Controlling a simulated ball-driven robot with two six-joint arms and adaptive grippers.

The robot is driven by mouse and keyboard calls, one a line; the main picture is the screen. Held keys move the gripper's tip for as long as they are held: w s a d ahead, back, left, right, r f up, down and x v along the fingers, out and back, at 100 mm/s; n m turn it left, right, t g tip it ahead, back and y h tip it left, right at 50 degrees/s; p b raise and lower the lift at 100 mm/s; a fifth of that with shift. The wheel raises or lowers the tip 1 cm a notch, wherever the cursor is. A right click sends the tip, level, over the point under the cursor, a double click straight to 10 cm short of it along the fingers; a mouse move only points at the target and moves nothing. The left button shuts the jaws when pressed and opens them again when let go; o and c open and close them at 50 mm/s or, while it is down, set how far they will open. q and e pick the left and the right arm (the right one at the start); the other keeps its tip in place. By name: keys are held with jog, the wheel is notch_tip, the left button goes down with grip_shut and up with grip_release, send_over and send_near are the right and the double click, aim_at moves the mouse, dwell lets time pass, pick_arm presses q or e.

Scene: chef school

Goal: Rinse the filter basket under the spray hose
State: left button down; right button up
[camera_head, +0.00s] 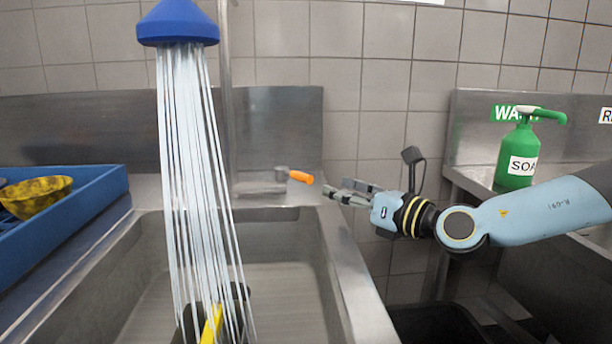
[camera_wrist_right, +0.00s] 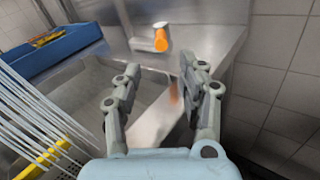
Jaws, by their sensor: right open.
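The blue spray head (camera_head: 178,24) hangs at upper left, and several streams of water fall from it into the steel sink. Under the streams, at the bottom edge, is a dark object with a yellow bar (camera_head: 212,325), partly veiled by water. The lever (camera_wrist_right: 161,40) shows ahead, between the open fingers. My left gripper does not show.
The sink's right rim (camera_head: 352,275) runs below my right gripper. A blue tray (camera_head: 90,192) with a yellow patterned bowl (camera_head: 38,196) stands at left. A green soap bottle (camera_head: 517,155) stands on the right counter. A dark bin (camera_head: 438,322) is below at right.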

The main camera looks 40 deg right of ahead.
aim_at(312, 183)
jog(key=shift+w+f+b, duration=0.2)
jog(key=shift+w+b, duration=0.1)
jog(key=shift+w, duration=0.15)
jog(key=w+b, duration=0.4)
jog(key=w, duration=0.3)
jog(key=shift+w+d, duration=0.1)
jog(key=shift+w, duration=0.05)
jog(key=shift+w+d+r, duration=0.1)
jog(key=shift+w+d, duration=0.05)
jog(key=shift+w, duration=1.05)
grip_shut()
